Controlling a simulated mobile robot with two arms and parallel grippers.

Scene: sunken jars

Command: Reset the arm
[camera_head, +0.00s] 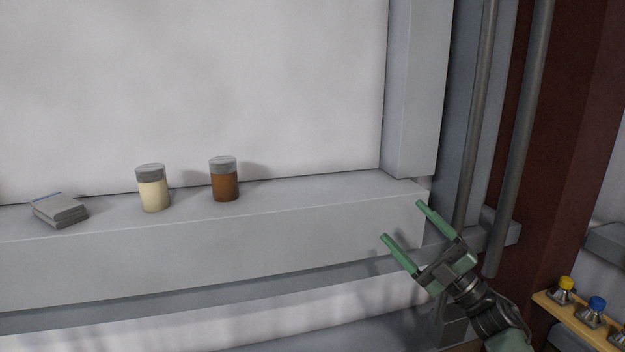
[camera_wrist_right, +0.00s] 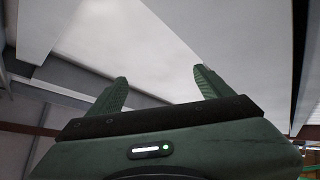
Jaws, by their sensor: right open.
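My right gripper (camera_head: 402,228) is open and empty in the head view, in front of the right end of a grey ledge. Its two green fingers point up and to the left, apart from each other. In the right wrist view the fingers (camera_wrist_right: 162,85) are spread with nothing between them. My left gripper is in neither view. A jar with cream contents (camera_head: 154,192) and a jar with brown contents (camera_head: 225,183) stand upright on the ledge, both with grey lids, well left of my right gripper.
The grey ledge (camera_head: 300,225) runs along a pale wall. A small stack of flat grey pieces (camera_head: 60,211) lies at its left. Vertical pipes (camera_head: 520,140) stand behind my right arm. A wooden shelf (camera_head: 575,322) at lower right bears yellow-topped and blue-topped items.

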